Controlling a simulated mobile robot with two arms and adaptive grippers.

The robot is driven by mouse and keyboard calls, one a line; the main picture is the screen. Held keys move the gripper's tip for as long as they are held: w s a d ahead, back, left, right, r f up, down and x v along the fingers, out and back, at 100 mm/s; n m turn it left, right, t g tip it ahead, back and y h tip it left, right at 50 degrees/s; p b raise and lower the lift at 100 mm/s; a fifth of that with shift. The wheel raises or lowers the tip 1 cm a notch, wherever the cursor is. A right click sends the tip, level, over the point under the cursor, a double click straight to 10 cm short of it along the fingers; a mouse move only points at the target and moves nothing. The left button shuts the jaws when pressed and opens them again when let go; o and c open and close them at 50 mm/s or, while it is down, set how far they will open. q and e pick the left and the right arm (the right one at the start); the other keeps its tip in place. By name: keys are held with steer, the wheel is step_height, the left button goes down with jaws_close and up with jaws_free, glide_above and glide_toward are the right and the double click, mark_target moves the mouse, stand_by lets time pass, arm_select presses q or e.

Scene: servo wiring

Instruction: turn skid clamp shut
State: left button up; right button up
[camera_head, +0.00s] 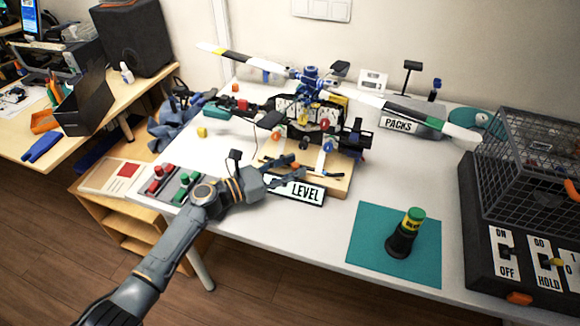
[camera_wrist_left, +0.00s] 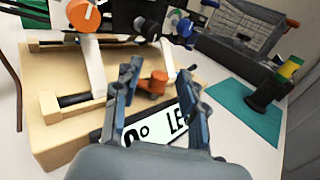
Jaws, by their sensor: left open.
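A model helicopter (camera_head: 312,112) stands on a pale wooden base (camera_head: 340,183) on the white table. In the left wrist view, a small orange clamp knob (camera_wrist_left: 157,83) stands on the wooden base (camera_wrist_left: 60,135), near a white skid post. My left gripper (camera_head: 295,172) is over the front edge of the base. In the left wrist view its fingers (camera_wrist_left: 160,72) are open, one on each side of the orange knob. I cannot tell whether they touch it. The right gripper is not in view.
A LEVEL sign (camera_head: 306,192) is at the base's front, close under my left fingers. A control panel (camera_head: 172,184) with red and green knobs lies left. A wire cage (camera_head: 530,165) is at right.

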arm_select(q)
steer(key=v, duration=1.2)
